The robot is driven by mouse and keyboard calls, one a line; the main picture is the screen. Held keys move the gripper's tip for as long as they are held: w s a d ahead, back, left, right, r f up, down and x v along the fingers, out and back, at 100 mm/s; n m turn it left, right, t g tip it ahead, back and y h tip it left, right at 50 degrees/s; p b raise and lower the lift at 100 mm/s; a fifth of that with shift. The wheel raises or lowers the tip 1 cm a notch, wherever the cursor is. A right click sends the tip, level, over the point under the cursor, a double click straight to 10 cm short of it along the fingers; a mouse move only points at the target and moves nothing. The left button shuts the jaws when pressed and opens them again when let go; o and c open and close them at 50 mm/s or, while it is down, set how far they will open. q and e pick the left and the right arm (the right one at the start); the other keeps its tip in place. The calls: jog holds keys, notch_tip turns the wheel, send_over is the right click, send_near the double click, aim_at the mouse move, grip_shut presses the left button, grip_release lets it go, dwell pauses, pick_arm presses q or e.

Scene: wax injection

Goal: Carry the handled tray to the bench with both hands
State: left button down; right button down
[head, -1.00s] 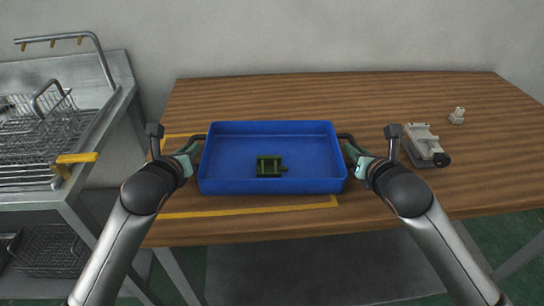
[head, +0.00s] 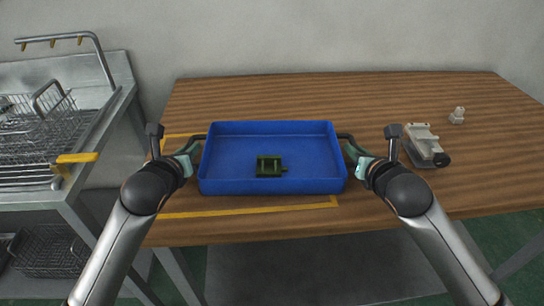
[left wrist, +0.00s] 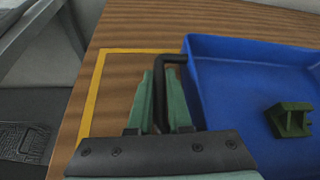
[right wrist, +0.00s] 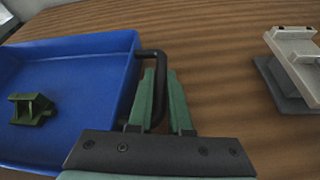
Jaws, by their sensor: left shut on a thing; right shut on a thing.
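The blue handled tray (head: 230,186) is level over the wooden bench (head: 300,95), inside the yellow taped outline; I cannot tell whether its base touches the wood. A dark green part (head: 270,166) lies in the tray. My left gripper (head: 190,156) is shut on the tray's left black handle, which shows between its green fingers in the left wrist view (left wrist: 165,95). My right gripper (head: 352,156) is shut on the right black handle, seen between the fingers in the right wrist view (right wrist: 160,95).
A grey device (head: 425,145) and a small white piece (head: 457,115) stand on the bench to the right. A metal rack table with wire baskets (head: 40,125) stands at the left. The bench behind the tray is clear.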

pick_arm(q)
jog(key=shift+r, duration=0.1)
pick_arm(e)
jog(key=shift+r, duration=0.2)
